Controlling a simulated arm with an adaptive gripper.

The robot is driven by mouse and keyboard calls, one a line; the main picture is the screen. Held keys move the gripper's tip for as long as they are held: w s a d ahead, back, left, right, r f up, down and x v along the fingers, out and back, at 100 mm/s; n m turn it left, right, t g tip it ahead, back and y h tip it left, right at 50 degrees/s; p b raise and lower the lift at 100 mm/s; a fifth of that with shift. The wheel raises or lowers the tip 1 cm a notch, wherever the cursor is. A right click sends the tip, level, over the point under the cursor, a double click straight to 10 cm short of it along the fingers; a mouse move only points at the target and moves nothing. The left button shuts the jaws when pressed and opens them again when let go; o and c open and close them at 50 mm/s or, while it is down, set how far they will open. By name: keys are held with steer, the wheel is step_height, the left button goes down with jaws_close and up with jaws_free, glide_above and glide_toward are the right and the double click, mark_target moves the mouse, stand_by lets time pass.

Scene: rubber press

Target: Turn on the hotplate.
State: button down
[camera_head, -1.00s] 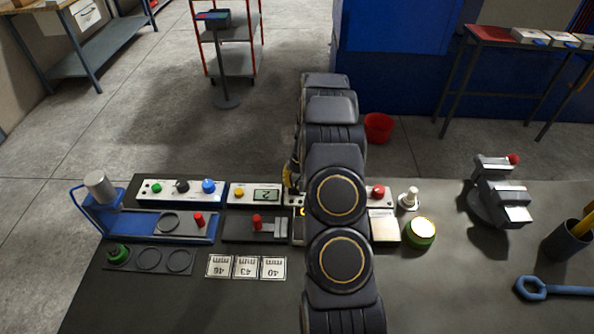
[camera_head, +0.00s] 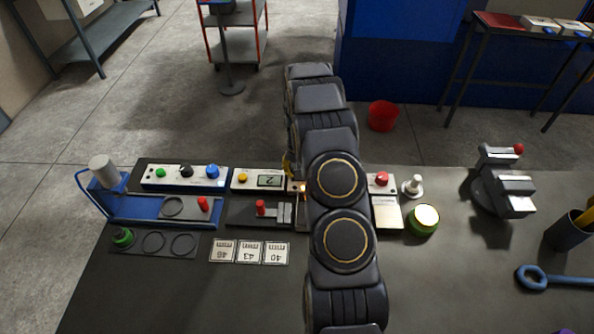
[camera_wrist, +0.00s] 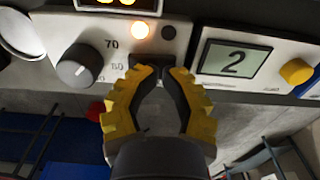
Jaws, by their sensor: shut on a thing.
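The hotplate's light control panel (camera_wrist: 178,32) fills the upper left of the wrist view. It carries a grey dial (camera_wrist: 82,65) with printed numbers, a lit warm lamp (camera_wrist: 140,30), a dark round spot beside it and an orange-lit display (camera_wrist: 120,3) at the top edge. My gripper (camera_wrist: 160,72) has yellow ribbed fingers closed at the tips on a small black switch (camera_wrist: 150,61) at the panel's edge; the fingertips partly hide the switch. In the head view my arm covers most of this panel, and only a bit of the yellow gripper (camera_head: 289,166) shows.
A panel with a "2" display (camera_head: 270,180) and yellow knob stands left of my arm. Several label cards (camera_head: 249,252) lie at front.

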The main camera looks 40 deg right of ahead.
steer(key=shift+s+f, duration=0.1)
steer(key=shift+f, duration=0.1)
steer(key=shift+s+d+r, duration=0.15)
steer(key=shift+s+d, duration=0.35)
steer(key=shift+s, duration=0.1)
step_height(320, 180, up, 14)
steer(key=s+d, duration=0.1)
steer(key=shift+d, duration=0.15)
stand_by(0.3)
steer(key=shift+w+a+r+t+y, duration=0.25)
steer(key=shift+a+r+t+y, duration=0.05)
steer(key=shift+t+y, duration=0.3)
